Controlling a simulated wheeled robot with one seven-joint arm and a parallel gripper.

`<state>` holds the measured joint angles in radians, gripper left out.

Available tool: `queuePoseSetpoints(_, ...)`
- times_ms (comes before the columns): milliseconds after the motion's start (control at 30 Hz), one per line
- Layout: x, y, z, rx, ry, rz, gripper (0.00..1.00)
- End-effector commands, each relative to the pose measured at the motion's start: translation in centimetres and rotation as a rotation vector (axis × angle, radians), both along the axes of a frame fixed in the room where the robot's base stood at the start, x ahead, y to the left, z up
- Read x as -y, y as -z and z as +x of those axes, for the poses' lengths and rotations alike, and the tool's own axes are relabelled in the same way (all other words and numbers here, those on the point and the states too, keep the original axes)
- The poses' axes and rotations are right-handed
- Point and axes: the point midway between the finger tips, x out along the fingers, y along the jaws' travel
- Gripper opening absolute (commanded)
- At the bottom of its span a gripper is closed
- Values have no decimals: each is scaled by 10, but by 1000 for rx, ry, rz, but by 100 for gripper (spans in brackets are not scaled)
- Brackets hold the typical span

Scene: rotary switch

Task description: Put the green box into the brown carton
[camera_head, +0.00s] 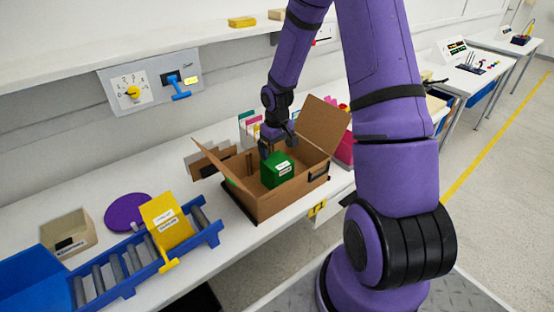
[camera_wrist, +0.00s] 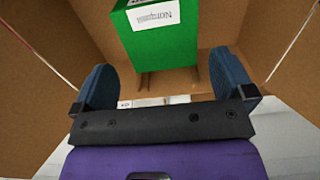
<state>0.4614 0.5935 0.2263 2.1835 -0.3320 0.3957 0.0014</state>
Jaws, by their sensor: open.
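The green box (camera_head: 277,170) is inside the open brown carton (camera_head: 284,203), with a white label on its top. My gripper (camera_head: 278,145) is over the carton, just above and behind the green box. In the wrist view the green box (camera_wrist: 158,50) stands ahead of my gripper (camera_wrist: 163,85), against the carton's brown inside (camera_wrist: 222,30). The two fingers are spread apart with nothing between them. The box's lower part is hidden by the carton wall in the head view.
A blue roller conveyor (camera_head: 130,262) with a yellow stop plate (camera_head: 166,222) lies left of the carton. A purple disc (camera_head: 127,212) and a small tan box (camera_head: 68,232) are behind it. A wall switch panel (camera_head: 150,85) hangs above. A shelf (camera_head: 200,38) runs overhead.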

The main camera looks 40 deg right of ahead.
Motion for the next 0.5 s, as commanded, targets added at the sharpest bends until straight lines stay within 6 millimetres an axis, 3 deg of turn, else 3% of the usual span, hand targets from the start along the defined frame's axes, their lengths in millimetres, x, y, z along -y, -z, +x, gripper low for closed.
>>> queuePoseSetpoints(133,1,-24,0,3,1,-1,100)
queuePoseSetpoints(400,-1,-47,-1,4,-2,-7,100)
queuePoseSetpoints(500,-6,-68,-4,20,-3,-24,100)
